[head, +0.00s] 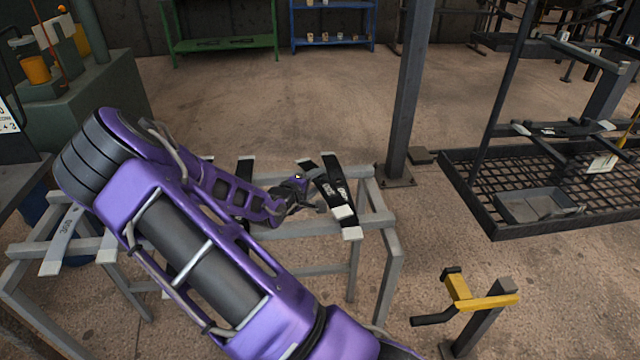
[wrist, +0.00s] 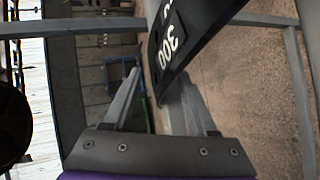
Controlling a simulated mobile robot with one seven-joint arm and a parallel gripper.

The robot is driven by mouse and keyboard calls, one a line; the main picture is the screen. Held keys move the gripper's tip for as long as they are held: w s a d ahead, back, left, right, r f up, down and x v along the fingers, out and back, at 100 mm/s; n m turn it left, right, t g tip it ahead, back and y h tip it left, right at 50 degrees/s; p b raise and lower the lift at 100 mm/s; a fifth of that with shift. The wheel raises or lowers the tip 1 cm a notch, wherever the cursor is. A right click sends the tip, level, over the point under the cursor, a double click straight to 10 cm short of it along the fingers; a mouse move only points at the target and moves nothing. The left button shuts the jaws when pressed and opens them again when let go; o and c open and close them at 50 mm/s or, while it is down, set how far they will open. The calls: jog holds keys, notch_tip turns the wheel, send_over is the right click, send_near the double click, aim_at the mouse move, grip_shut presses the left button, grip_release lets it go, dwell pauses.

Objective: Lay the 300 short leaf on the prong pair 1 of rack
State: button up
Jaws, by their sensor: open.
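A black leaf with white "300" lettering (wrist: 168,45) shows at the top of the wrist view, its edge reaching down between my finger tips. In the head view, two dark leaves with pale ends lie close together at the right end of a grey trestle; one reads 300 (head: 327,187) and the other has unclear lettering (head: 342,190). My gripper (head: 308,190) is just left of them; it also shows in the wrist view (wrist: 160,82) with its fingers apart, not closed on the leaf. The rack (head: 548,42) stands at the right; I cannot read which prong pair is 1.
The grey trestle (head: 378,205) also bears a dark leaf (head: 245,172) and a pale lettered leaf (head: 62,238) at left. A dark post (head: 405,100) stands behind it. A mesh platform (head: 470,195) with a tray (head: 540,207) and a yellow-handled stand (head: 485,303) are right.

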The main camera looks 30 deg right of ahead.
grip_shut()
dwell(0.3)
